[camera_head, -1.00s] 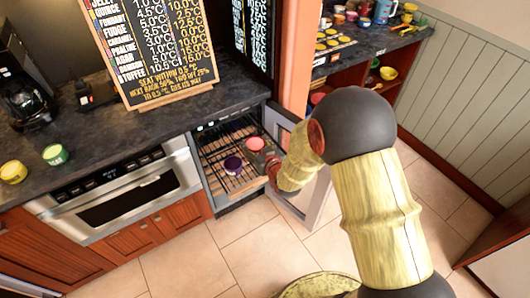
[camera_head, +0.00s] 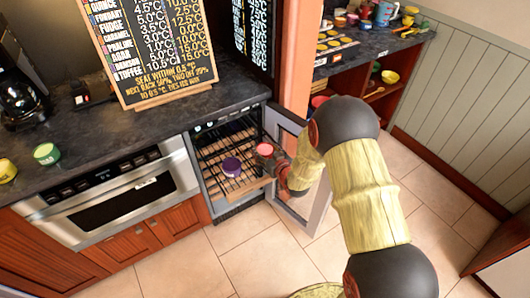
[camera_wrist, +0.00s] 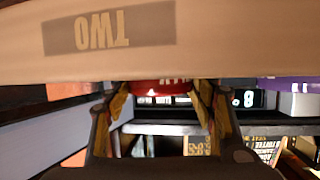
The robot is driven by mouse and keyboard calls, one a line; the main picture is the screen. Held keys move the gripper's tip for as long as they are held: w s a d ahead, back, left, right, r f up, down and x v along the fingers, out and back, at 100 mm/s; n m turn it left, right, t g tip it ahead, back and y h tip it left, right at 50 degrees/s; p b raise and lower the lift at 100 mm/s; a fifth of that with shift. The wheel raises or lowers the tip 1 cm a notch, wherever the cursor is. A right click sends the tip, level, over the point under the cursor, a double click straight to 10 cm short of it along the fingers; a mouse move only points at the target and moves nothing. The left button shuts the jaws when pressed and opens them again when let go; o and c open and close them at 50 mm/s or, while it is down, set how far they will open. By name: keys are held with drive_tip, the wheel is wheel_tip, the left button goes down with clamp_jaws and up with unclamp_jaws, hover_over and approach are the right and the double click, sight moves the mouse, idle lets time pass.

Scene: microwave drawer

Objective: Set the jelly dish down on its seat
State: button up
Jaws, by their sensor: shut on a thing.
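A small dish with a pink-red top (camera_head: 265,149) is in my gripper (camera_head: 272,160) at the open cooler, by the right end of its pull-out rack. In the wrist view the red dish (camera_wrist: 160,88) sits between the two fingers of my gripper (camera_wrist: 160,98), partly cut off by a wooden rack front (camera_wrist: 230,30) marked "TWO", upside down. The wire rack (camera_head: 215,150) has a wooden front strip. I cannot tell whether the red dish touches the rack. The seat is not clear to see.
A purple dish (camera_head: 231,167) stands on the rack, left of the red one. The cooler's glass door (camera_head: 318,190) is open on the right, close to my arm. A steel microwave drawer (camera_head: 120,198) is at left. A chalkboard (camera_head: 155,50) with temperatures stands on the counter.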

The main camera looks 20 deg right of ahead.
drive_tip(key=shift+r, duration=0.15)
drive_tip(key=o, duration=1.4)
drive_tip(key=shift+c, duration=0.2)
